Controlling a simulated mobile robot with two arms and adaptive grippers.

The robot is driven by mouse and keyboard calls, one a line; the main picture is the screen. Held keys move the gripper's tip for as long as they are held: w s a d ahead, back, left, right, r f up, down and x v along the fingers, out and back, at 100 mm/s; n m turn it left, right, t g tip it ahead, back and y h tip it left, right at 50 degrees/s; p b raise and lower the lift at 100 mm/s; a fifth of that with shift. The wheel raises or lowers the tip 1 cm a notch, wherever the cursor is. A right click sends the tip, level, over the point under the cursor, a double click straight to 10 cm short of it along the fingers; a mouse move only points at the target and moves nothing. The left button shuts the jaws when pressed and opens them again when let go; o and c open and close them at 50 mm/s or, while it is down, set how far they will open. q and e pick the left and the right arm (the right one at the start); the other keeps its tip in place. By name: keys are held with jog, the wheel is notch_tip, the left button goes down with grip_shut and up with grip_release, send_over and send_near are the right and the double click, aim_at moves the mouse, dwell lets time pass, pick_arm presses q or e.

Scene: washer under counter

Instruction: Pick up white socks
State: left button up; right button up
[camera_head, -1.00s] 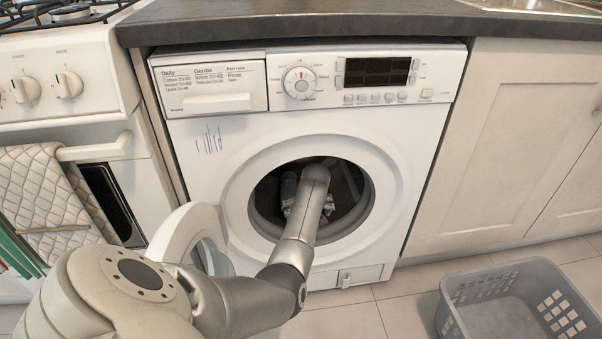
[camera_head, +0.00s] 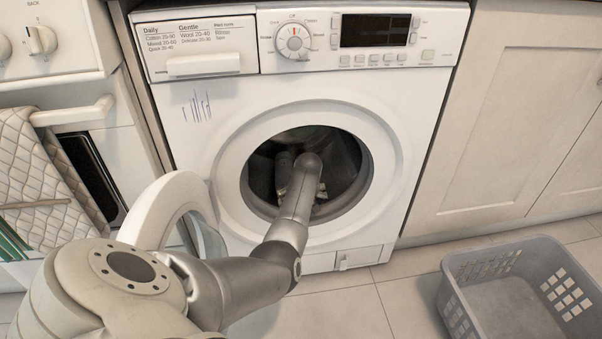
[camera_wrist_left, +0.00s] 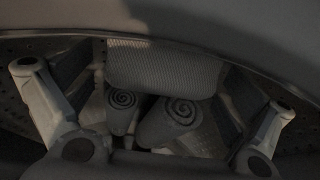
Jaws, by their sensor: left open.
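My left arm reaches through the open door into the washer drum (camera_head: 352,195). In the left wrist view my left gripper (camera_wrist_left: 163,88) is open, with its fingers spread to either side inside the dark drum. In the head view my arm hides most of the drum's contents. My right gripper is not in view.
The washer (camera_head: 215,120) stands under the counter, its round door (camera_head: 160,207) swung open to the left. A grey laundry basket (camera_head: 490,318) sits on the floor at right. An oven with a hanging towel (camera_head: 38,170) is at left. Floor tiles between are clear.

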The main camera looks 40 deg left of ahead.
pick_arm(q)
jog(key=shift+f, duration=0.1)
jog(key=c, duration=1.1)
jog(key=shift+r+p, duration=0.3)
jog(key=shift+p, duration=0.15)
jog(key=shift+a+r+p, duration=0.1)
jog(key=shift+r+p, duration=0.2)
jog(key=shift+p, duration=0.15)
jog(key=shift+r+p, duration=0.25)
jog(key=shift+p, duration=0.1)
